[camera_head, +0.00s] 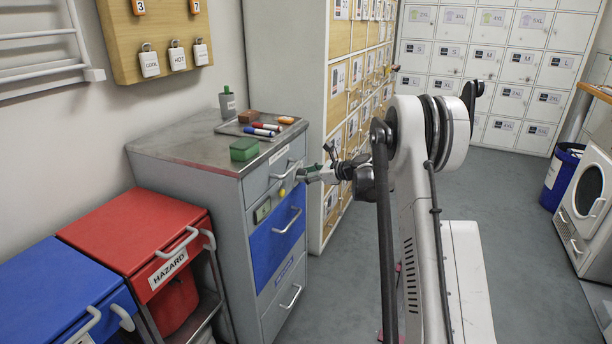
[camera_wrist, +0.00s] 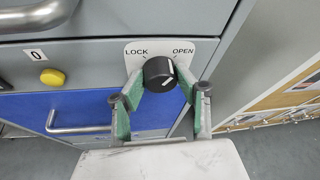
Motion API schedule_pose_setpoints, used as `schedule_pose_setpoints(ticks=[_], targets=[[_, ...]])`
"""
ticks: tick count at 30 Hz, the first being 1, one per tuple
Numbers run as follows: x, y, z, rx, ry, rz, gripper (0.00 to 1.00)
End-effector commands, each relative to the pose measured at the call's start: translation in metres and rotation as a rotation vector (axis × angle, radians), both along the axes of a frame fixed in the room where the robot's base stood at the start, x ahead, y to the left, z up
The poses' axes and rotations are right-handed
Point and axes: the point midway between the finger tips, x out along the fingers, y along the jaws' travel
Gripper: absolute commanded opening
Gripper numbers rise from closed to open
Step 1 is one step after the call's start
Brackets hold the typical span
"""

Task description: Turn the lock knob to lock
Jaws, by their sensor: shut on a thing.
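The lock knob (camera_wrist: 158,72) is a round black knob on a light plate (camera_wrist: 135,60) marked LOCK on the left and OPEN on the right. A white mark on its face lies on the right side, towards OPEN. My gripper (camera_wrist: 160,80) has one green finger on each side of the knob and is shut on it. In the head view my gripper (camera_head: 318,174) is at the front of the grey cabinet (camera_head: 160,150), by its upper right edge. The knob is not clearly visible there.
A yellow button (camera_wrist: 52,77) and a blue drawer (camera_wrist: 95,108) with a bar handle (camera_wrist: 80,127) are left of and below the knob. A tray (camera_head: 240,128) with markers and a green box (camera_head: 244,149) are on the cabinet. Wooden lockers (camera_head: 340,75) stand close on the right.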

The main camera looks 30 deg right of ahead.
Motion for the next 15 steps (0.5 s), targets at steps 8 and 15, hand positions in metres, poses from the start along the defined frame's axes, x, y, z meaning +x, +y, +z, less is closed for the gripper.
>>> schedule_pose_setpoints(ticks=[8, 15], targets=[[-0.0013, 0.0019, -0.0024, -0.202, -0.164, 0.000, 0.05], [-0.0023, 0.0025, -0.0040, -0.379, -0.307, 0.000, 0.05]])
